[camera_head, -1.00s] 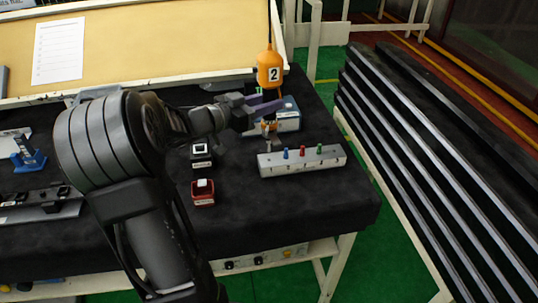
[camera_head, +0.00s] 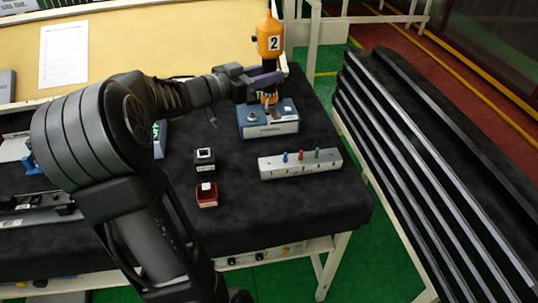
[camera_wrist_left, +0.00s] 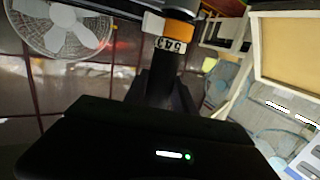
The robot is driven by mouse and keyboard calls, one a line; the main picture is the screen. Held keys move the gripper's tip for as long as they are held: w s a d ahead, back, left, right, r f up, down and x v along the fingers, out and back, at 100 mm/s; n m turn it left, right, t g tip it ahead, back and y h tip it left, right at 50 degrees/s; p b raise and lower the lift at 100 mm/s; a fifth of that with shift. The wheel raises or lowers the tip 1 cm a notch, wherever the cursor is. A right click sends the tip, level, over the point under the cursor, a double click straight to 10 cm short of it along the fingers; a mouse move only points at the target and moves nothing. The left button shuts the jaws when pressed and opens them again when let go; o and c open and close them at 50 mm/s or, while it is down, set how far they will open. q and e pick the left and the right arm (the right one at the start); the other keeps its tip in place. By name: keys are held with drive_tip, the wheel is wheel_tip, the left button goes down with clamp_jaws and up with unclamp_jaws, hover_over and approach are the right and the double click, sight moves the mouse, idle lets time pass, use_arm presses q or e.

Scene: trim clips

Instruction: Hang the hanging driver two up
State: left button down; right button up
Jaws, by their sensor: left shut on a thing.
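The hanging driver two (camera_head: 270,40) is an orange tool with a black "2" on a white label. It stands upright near the back right of the table, with a dark line at its top running out of the picture. My left gripper (camera_head: 264,84) is shut on its lower part, above the blue-grey box. In the left wrist view, an orange part with a numbered label (camera_wrist_left: 178,29) shows at the top, and the fingertips are hard to make out. My right gripper is not in view.
The blue-grey box (camera_head: 268,122) sits under the driver. A grey block (camera_head: 300,164) with blue, red and green pegs lies in front of it. A black holder (camera_head: 204,160) and a red holder (camera_head: 206,196) stand left. Black racks (camera_head: 430,150) stand right.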

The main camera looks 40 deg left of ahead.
sight(259, 39)
use_arm(q)
wheel_tip(259, 39, up, 9)
drive_tip(key=shift+r, duration=0.15)
drive_tip(key=s+a+r, duration=0.1)
drive_tip(key=a+r, duration=0.1)
drive_tip(key=a, duration=0.6)
drive_tip(key=shift+s+r, duration=0.15)
drive_tip(key=shift+s, duration=0.2)
drive_tip(key=shift+a, duration=0.1)
drive_tip(key=c, duration=0.9)
unclamp_jaws()
drive_tip(key=o, duration=0.9)
drive_tip(key=shift+s, duration=0.15)
